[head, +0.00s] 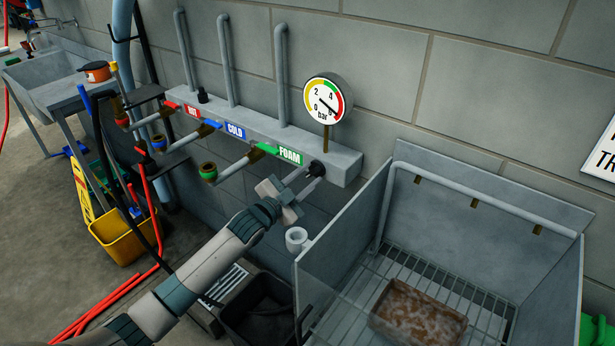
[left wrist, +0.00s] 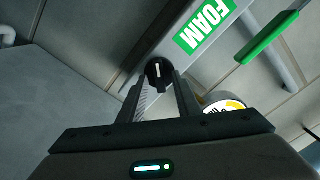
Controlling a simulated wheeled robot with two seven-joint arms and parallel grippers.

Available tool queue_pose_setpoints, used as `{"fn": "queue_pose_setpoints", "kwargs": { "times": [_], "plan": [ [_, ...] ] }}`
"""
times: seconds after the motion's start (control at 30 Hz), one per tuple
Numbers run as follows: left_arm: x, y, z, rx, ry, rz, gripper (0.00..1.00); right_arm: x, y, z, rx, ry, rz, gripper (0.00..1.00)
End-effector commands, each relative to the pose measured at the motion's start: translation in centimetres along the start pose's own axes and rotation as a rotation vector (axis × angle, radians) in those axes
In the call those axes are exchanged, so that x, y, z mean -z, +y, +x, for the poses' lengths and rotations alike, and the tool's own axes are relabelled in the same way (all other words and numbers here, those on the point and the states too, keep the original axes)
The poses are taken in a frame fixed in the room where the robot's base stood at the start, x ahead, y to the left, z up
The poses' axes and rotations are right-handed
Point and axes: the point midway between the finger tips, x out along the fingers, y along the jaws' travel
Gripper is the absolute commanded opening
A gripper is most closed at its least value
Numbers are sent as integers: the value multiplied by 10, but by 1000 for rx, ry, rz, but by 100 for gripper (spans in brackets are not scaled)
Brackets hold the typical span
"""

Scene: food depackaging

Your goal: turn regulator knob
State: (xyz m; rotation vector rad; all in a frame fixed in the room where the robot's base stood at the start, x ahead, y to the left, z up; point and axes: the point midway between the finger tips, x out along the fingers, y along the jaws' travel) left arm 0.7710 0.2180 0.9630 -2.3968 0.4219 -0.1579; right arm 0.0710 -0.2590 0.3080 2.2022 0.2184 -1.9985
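The regulator knob (head: 316,168) is a small round black knob at the right end of the grey manifold (head: 345,165), beside the green FOAM label. In the left wrist view the knob (left wrist: 158,72) shows a white mark along its face. My left gripper (head: 307,180) is at the knob, with a finger on either side of it; contact is not clear. In the left wrist view its fingers (left wrist: 160,88) stand apart around the knob. The pressure gauge (head: 327,100) above has a dark needle slanting to the lower right. My right gripper is not in view.
Hot, cold and foam valves with red, blue and green levers (head: 240,163) sit left of the knob. A metal wash cabinet (head: 420,220) holding a brown dirty tray (head: 418,312) stands close at the right. A white pipe fitting (head: 297,238) is below the gripper.

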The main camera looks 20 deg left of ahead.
Motion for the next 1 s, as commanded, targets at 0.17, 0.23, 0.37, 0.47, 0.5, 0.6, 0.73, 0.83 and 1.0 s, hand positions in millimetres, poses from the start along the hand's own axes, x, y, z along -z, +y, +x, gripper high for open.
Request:
{"fn": "queue_pose_setpoints", "kwargs": {
  "times": [0.17,0.23,0.37,0.47,0.5,0.6,0.73,0.83,1.0],
  "plan": [
    [0,0,0,0,0,0,11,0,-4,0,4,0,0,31],
    [0,0,0,0,-1,0,0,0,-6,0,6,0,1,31],
    [0,0,0,0,-1,-1,0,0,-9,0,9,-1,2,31],
    [0,0,0,0,-1,-4,0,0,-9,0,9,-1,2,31],
    [0,0,0,-1,-1,-8,0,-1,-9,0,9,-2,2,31],
    [0,0,0,-1,-1,-24,0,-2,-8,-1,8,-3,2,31],
    [0,0,-1,-1,-1,-63,0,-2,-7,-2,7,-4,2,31],
    [0,0,-1,-1,-2,-108,0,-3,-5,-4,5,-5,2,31],
    [-1,-1,-1,-1,-3,-221,0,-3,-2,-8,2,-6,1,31]
  ]
}}
